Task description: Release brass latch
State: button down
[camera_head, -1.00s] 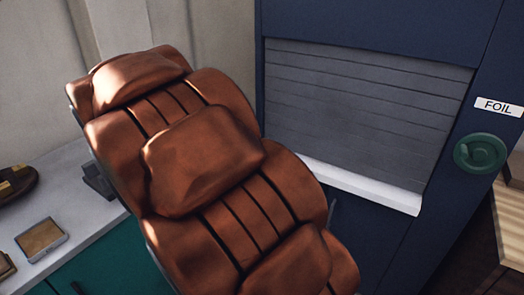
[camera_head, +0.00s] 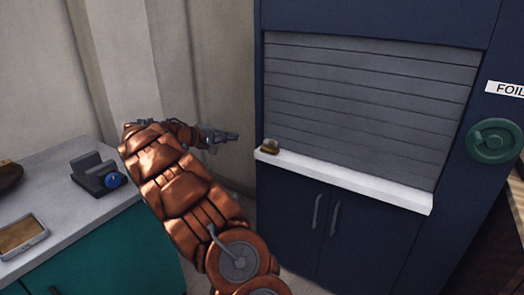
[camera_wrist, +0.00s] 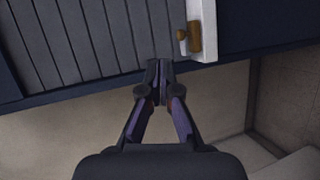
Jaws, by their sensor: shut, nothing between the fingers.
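The brass latch (camera_head: 269,147) is a small brass piece at the left end of the white ledge (camera_head: 345,183), below the grey slatted shutter (camera_head: 365,100). In the wrist view the latch (camera_wrist: 194,38) shows as a rounded brass bar with a smaller knob beside it, on the white strip. My gripper (camera_head: 236,137) is a short way left of the latch in the head view, pointing toward it. In the wrist view its fingertips (camera_wrist: 159,65) meet, empty, below and left of the latch and apart from it. Nothing hides the latch.
A green round handle (camera_head: 493,141) and a FOIL label (camera_head: 508,89) are on the dark blue cabinet at right. Two lower doors have grey handles (camera_head: 317,211). On the left counter (camera_head: 75,165) stand a dark block with a blue knob (camera_head: 112,180) and a shallow tray (camera_head: 22,236).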

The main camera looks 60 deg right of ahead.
jog(key=w+d+f+h+b, duration=0.2)
jog(key=w+d+f+b, duration=0.1)
jog(key=w+d+f, duration=0.3)
notch_tip(320, 180, down, 3)
jog(key=shift+d+r+b, duration=0.15)
jog(key=shift+d+b, duration=0.15)
jog(key=shift+d, duration=0.15)
jog(key=s+x, duration=0.2)
jog(key=x, duration=1)
jog(key=shift+s, duration=0.3)
jog(key=shift+s+f, duration=0.1)
jog(key=shift+f, duration=0.1)
